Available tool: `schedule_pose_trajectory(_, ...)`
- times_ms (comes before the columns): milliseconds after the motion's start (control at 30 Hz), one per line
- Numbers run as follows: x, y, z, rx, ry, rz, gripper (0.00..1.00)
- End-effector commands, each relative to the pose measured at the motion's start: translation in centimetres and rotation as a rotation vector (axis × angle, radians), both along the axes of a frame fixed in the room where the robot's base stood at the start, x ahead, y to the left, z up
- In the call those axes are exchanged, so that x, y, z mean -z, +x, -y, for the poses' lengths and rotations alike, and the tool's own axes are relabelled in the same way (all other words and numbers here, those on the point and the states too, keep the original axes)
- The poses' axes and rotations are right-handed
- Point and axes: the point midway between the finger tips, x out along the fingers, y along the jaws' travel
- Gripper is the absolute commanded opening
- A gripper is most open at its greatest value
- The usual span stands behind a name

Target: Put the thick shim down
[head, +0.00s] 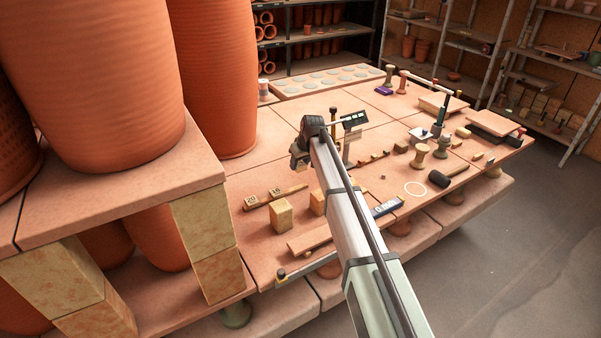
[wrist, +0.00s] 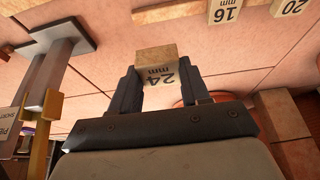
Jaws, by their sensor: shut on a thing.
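A pale wooden shim marked "24 mm" (wrist: 160,54) is between the fingers of my gripper (wrist: 158,75) in the wrist view. My gripper is shut on it, with the label facing the camera. In the head view my gripper (head: 301,158) hangs over the tiled table, right of the tall pots; the shim can hardly be made out there. A wooden strip (head: 293,190) lies below it on the table. It carries a "20" shim (head: 251,201) and a "16" shim (head: 276,192), also seen in the wrist view (wrist: 223,12). The strip's right end looks bare.
Two pale blocks (head: 282,215) and a flat board (head: 309,240) lie in front of the strip. Large terracotta pots (head: 218,80) stand at left.

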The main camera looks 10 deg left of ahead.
Motion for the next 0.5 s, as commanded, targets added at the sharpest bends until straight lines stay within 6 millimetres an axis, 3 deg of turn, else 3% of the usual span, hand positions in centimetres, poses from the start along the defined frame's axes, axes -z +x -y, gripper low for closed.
schedule_pose_trajectory(267,-4.1,0.0,1.7,0.017,0.001,0.002,0.14)
schedule_pose_trajectory(500,-8.0,-5.3,6.7,0.062,0.000,0.002,0.14)
